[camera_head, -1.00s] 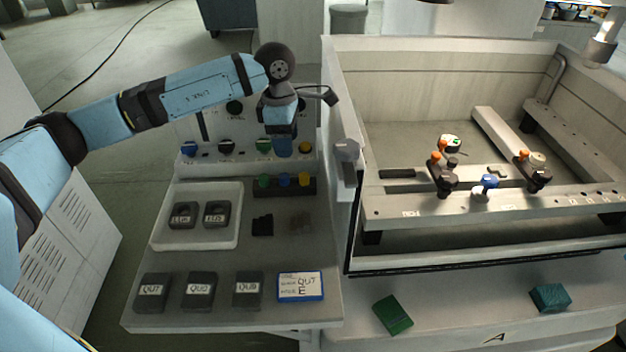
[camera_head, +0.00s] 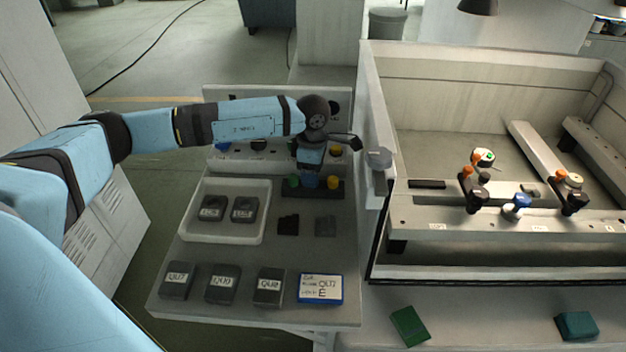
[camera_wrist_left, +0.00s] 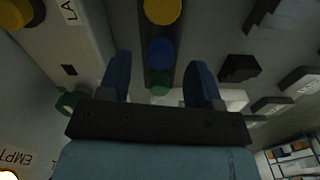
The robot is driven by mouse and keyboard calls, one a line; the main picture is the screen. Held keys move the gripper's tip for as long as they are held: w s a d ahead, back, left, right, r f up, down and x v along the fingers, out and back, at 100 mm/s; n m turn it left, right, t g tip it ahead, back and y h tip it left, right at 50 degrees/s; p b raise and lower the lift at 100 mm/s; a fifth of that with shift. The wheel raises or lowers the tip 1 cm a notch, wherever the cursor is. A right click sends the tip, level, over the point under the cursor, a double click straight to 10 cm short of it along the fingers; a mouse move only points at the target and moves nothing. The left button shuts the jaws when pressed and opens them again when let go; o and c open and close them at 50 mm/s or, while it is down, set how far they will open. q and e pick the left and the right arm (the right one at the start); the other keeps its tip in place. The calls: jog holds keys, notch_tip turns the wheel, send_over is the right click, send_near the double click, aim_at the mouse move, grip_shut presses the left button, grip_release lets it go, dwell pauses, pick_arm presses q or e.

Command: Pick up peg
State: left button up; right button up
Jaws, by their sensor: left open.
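Three round-topped pegs, green (camera_head: 291,181), blue and yellow (camera_head: 334,182), stand in a row in a dark holder (camera_head: 318,194) at the back of the side table. In the left wrist view the yellow peg (camera_wrist_left: 163,10), blue peg (camera_wrist_left: 161,50) and green peg (camera_wrist_left: 160,84) line up between the fingers. My left gripper (camera_head: 310,178) points down over the row and hides much of the blue peg in the head view. Its blue fingers (camera_wrist_left: 159,76) are apart with nothing held. The remaining height above the pegs is hard to tell. My right gripper is out of view.
A white tray (camera_head: 264,222) holds two dark labelled blocks. Several dark blocks and a label card (camera_head: 320,289) lie in front. A knob panel (camera_head: 225,158) rises behind the holder. The machine tank wall (camera_head: 374,215) stands close on the right.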

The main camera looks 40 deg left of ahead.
pick_arm(q)
jog(key=shift+f, duration=0.95)
jog(key=shift+c, duration=0.2)
jog(key=c, duration=1)
jog(key=shift+o, duration=0.2)
jog(key=shift+r, duration=0.15)
